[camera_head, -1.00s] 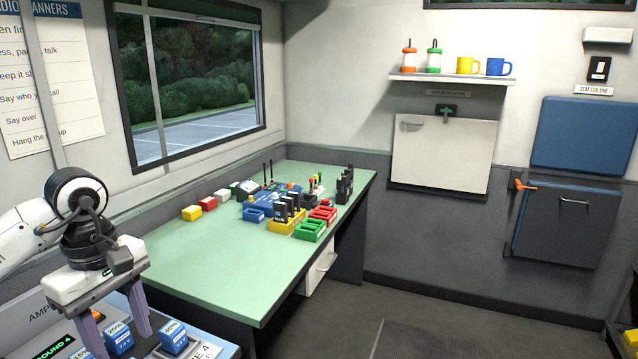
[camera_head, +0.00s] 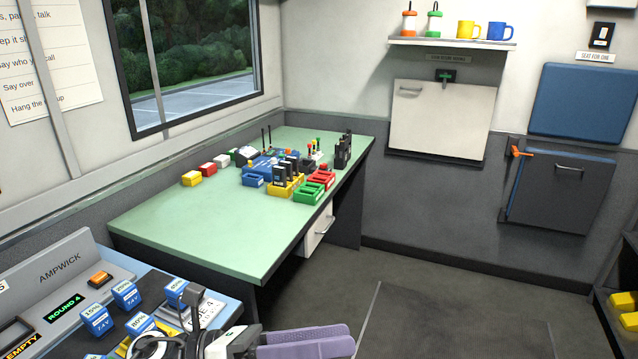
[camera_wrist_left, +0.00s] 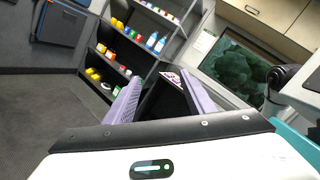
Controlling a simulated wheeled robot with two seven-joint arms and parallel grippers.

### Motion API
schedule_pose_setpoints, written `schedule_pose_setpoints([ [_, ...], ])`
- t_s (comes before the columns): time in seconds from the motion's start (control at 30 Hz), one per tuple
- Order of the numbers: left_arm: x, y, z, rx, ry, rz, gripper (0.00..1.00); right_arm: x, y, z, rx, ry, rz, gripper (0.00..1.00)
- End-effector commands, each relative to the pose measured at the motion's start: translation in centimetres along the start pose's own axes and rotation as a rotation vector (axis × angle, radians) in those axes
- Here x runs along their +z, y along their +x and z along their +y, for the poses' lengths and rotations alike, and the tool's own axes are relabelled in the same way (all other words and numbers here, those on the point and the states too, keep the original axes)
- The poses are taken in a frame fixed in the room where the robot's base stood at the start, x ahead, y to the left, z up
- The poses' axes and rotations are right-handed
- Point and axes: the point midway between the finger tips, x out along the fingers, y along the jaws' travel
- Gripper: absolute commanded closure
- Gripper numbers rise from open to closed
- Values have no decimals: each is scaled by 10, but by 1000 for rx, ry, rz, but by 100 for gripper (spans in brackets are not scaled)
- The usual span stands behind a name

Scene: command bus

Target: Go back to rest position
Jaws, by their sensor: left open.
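My left gripper (camera_head: 345,340) is low in the head view, right of the battery station, with its two purple fingers pointing right. In the left wrist view the gripper (camera_wrist_left: 160,85) shows its fingers apart, with no object between them. The blue batteries (camera_head: 126,294) with percentage labels stand on the Ampwick station (camera_head: 55,262) at the lower left. The lower part of the station is partly hidden by my left arm. My right gripper is in neither view.
A green desk (camera_head: 190,225) with radios and coloured trays (camera_head: 310,190) stands beyond the station. The floor (camera_head: 330,290) right of the desk is clear. Shelves with yellow items (camera_head: 625,320) stand at the right edge. A folded blue seat (camera_head: 585,103) is on the far wall.

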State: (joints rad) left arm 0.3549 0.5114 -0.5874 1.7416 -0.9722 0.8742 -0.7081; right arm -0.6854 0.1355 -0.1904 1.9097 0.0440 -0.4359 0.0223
Motion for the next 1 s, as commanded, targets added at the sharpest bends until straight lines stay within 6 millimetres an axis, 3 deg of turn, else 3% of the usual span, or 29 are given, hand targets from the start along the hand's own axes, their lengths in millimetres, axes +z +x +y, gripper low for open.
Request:
schedule_pose_setpoints([
  [0.07,9,-6,12,15,-297,-254,50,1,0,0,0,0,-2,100],
  [0.13,14,-25,34,38,-571,-476,50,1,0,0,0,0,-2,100],
  [0.2,3,-53,64,68,-853,-695,50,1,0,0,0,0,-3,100],
  [0.27,-19,-83,92,99,-1096,-881,50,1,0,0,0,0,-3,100],
  [0.33,-55,-114,117,134,-1340,-1068,50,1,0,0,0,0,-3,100],
  [0.43,-117,-152,140,184,-1641,-1304,50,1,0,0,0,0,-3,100],
  [0.6,-228,-198,146,265,-2045,-1641,50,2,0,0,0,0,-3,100],
  [0.7,-279,-212,137,302,-2205,-1786,50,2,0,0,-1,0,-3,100],
  [0.83,-315,-220,127,329,-2318,-1893,50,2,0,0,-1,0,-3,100],
  [1.0,-315,-220,127,329,-2318,-1893,50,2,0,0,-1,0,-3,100],
])
